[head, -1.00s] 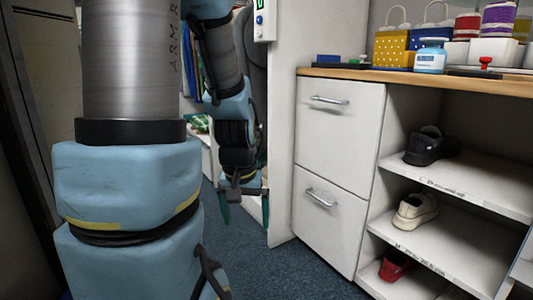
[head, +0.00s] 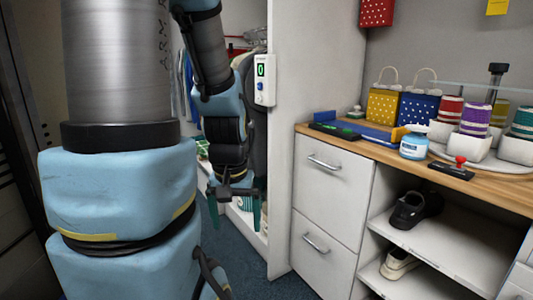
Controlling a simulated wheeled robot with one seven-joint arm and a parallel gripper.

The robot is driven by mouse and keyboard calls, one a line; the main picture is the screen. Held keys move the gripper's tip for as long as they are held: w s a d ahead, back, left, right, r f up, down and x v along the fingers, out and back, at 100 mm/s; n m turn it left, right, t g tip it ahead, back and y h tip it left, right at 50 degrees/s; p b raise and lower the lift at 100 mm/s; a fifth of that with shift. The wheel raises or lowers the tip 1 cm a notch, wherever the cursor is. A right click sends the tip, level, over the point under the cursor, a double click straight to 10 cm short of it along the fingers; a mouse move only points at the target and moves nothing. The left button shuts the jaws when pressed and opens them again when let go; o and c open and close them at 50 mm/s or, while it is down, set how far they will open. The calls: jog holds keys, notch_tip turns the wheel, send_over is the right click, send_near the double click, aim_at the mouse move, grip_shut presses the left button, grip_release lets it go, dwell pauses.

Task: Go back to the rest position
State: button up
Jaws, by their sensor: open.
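My gripper (head: 235,212) hangs at the end of my blue arm, left of the middle of the head view. Its two teal fingers point down and stand apart, with nothing between them. It is in front of a white shelf and an opening with hanging clothes, left of the white drawer cabinet (head: 322,205), and touches nothing that I can see.
A wooden counter (head: 345,138) at the right bears a blue jar (head: 413,145), a red-knobbed stamp (head: 459,165), yellow and blue bags and spools. Shoes (head: 412,210) stand on shelves below. A white wall panel (head: 300,80) with a display (head: 263,80) stands right of my arm.

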notch_tip(320, 180, up, 15)
jog(key=p, duration=1.2)
jog(key=shift+p, duration=0.3)
